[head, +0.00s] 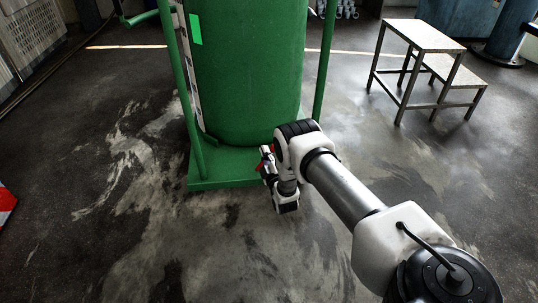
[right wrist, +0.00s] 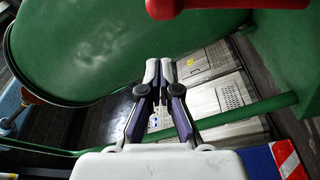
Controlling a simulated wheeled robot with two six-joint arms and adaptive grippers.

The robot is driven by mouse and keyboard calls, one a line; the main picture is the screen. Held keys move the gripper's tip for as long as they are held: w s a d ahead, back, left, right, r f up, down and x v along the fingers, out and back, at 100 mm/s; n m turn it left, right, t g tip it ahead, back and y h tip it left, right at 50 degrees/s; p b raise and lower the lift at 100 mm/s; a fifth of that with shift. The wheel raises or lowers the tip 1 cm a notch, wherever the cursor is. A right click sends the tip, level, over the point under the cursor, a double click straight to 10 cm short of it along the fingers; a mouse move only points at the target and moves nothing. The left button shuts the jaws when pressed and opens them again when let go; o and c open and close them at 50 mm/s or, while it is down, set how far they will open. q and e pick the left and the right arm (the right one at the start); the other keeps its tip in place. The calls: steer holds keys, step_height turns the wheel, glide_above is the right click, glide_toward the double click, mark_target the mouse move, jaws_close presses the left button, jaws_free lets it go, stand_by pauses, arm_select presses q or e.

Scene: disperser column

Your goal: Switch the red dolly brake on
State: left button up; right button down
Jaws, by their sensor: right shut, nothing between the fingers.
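The red brake part (head: 264,163) shows as a small red piece beside my right gripper, at the front edge of the green dolly (head: 205,179). In the right wrist view, a red piece (right wrist: 205,6) crosses the top edge, above the fingers and apart from them in the picture. My right gripper (right wrist: 159,68) is shut and empty, its two fingers together. In the head view, my right wrist covers part of the dolly's front right corner and of the brake. Whether the gripper touches the brake cannot be told. My left gripper is not in view.
A large green drum (head: 248,75) stands on the dolly between green uprights. A metal step stool (head: 425,36) stands at the right. Pale crates (head: 28,45) stand at the left, and a red and white piece (head: 5,202) lies at the left edge. The floor in front is clear.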

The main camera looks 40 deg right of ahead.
steer(key=p+v, duration=0.4)
steer(key=v, duration=0.6)
steer(key=shift+a, duration=0.15)
steer(key=shift+w+r, duration=0.1)
steer(key=shift+w, duration=0.05)
